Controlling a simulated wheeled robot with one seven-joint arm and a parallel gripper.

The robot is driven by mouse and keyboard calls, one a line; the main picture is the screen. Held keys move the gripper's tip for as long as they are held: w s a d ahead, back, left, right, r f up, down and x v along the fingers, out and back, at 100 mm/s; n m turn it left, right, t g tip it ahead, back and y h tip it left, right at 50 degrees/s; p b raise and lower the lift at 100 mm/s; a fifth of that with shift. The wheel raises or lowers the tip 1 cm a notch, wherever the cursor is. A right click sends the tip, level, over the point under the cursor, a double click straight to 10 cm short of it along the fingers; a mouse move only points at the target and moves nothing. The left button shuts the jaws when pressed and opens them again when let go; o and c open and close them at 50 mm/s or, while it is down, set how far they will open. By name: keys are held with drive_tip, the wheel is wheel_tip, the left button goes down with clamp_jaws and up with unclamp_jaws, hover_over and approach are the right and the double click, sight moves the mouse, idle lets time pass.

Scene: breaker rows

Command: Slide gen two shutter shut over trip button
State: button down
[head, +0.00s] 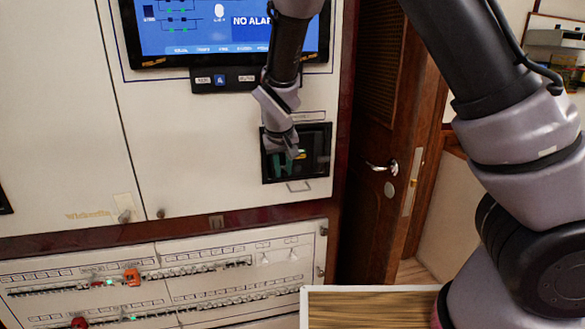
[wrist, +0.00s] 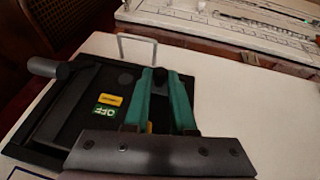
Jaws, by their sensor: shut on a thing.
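A black breaker unit (head: 318,163) is set into the white cabinet below the screen; in the wrist view its face (wrist: 84,87) shows a green OFF label (wrist: 104,111) and a yellow label (wrist: 111,99). My gripper (head: 284,163) is at the left part of this unit. In the wrist view, the green fingers of my gripper (wrist: 159,84) are shut on a small dark knob (wrist: 159,75), which appears to be the shutter's. The shutter plate's outline is hard to make out against the black face. I cannot see the trip button; the fingers hide part of the face.
A grey handle (wrist: 48,68) sticks out from the unit near my gripper. A metal loop (head: 299,187) is just below the unit. The screen (head: 200,28) is above, a breaker row panel (head: 165,283) below. A wooden door (head: 385,140) stands right; a wooden-topped surface (head: 370,312) is in front.

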drive_tip(key=shift+a, duration=0.2)
drive_tip(key=c, duration=0.7)
unclamp_jaws()
drive_tip(key=shift+s, duration=0.1)
drive_tip(key=v, duration=1)
drive_tip(key=shift+s+r, duration=0.15)
drive_tip(key=shift+r, duration=0.25)
